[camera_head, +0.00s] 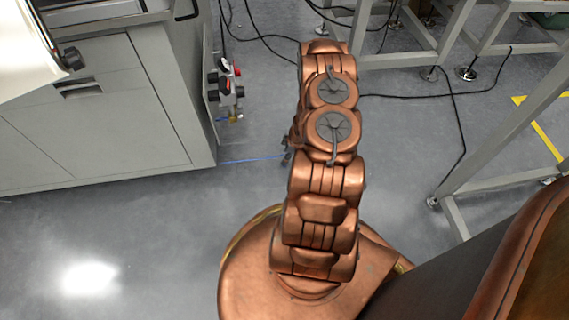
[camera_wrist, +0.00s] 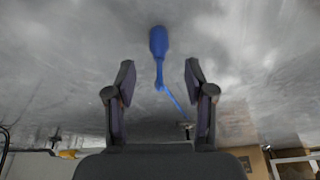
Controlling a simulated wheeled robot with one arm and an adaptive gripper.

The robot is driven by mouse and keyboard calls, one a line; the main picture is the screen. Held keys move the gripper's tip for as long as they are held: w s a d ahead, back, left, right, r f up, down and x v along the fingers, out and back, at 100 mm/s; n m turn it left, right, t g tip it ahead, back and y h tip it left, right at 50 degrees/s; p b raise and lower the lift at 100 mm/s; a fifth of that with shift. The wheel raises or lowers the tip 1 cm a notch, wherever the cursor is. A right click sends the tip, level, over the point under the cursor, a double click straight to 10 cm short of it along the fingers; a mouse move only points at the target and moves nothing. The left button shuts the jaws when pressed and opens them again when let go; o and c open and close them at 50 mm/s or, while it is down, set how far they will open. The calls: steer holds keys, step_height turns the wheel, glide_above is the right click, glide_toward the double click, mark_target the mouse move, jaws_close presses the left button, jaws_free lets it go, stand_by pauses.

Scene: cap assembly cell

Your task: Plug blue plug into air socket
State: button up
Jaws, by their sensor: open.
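The blue plug (camera_wrist: 158,41) shows in the wrist view on the grey floor, beyond the fingertips and roughly centred between them. A thin blue hose (camera_wrist: 172,98) trails from it back between the fingers. My gripper (camera_wrist: 158,72) is open, with nothing between its fingertips. In the head view, my arm hides most of the gripper and the plug. An air fitting unit (camera_head: 226,88) with red, black and brass-coloured parts is mounted on the side of the cabinet; which part is the socket is too small to tell. A blue hose (camera_head: 252,159) lies on the floor below it.
A grey cabinet (camera_head: 100,115) with drawers stands at the left. Metal table frames (camera_head: 500,130) stand at the right and back. Black cables (camera_head: 410,96) run across the floor. The floor at the lower left is clear.

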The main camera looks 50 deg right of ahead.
steer(key=b+x, duration=0.1)
steer(key=x, duration=0.1)
steer(key=b+x, duration=0.1)
steer(key=x, duration=0.1)
steer(key=shift+s+d+f, duration=0.1)
steer(key=shift+d+f, duration=0.05)
steer(key=shift+f, duration=0.35)
jaws_close()
